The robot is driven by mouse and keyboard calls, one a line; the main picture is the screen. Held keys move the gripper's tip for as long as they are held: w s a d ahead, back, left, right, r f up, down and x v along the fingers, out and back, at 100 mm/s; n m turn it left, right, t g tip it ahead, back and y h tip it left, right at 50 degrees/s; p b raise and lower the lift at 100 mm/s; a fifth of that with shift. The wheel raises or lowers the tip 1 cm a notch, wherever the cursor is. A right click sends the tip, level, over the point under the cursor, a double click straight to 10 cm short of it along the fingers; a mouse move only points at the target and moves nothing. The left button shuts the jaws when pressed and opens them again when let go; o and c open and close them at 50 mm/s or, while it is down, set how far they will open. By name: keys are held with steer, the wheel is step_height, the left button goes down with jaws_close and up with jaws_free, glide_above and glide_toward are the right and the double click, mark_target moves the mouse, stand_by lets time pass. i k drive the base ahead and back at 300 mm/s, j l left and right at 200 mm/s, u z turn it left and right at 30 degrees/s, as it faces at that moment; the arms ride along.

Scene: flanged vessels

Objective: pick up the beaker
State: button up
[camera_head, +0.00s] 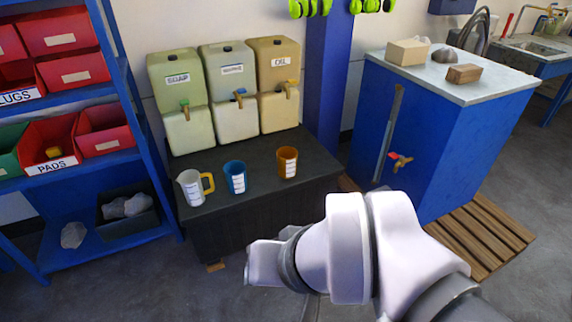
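Three measuring vessels stand upright in a row on the front of a dark bench. At the left is a white jug (191,188) with a yellow handle. Beside it is a blue beaker (235,178) with a white graduated label. To the right is an orange-brown beaker (287,163) with a similar label. Which one the task means is not clear from the picture. My white arm is in front of the bench, below and right of the vessels, touching none of them. My gripper is not visible.
Labelled drum-like containers (178,85) with taps stand behind the vessels on the dark bench (260,195). A blue shelf (150,130) with red bins is left. A blue cabinet (440,120) and wooden pallet (490,235) are right. Bare floor lies in front.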

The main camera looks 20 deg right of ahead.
mark_target(235, 170)
steer(key=i+j+z, duration=0.25)
steer(key=i+z, duration=0.15)
steer(key=i, duration=0.25)
steer(key=i+j+z, duration=0.35)
steer(key=i, duration=0.25)
steer(key=i+j+z, duration=0.4)
steer(key=i+j, duration=0.1)
steer(key=j, duration=0.1)
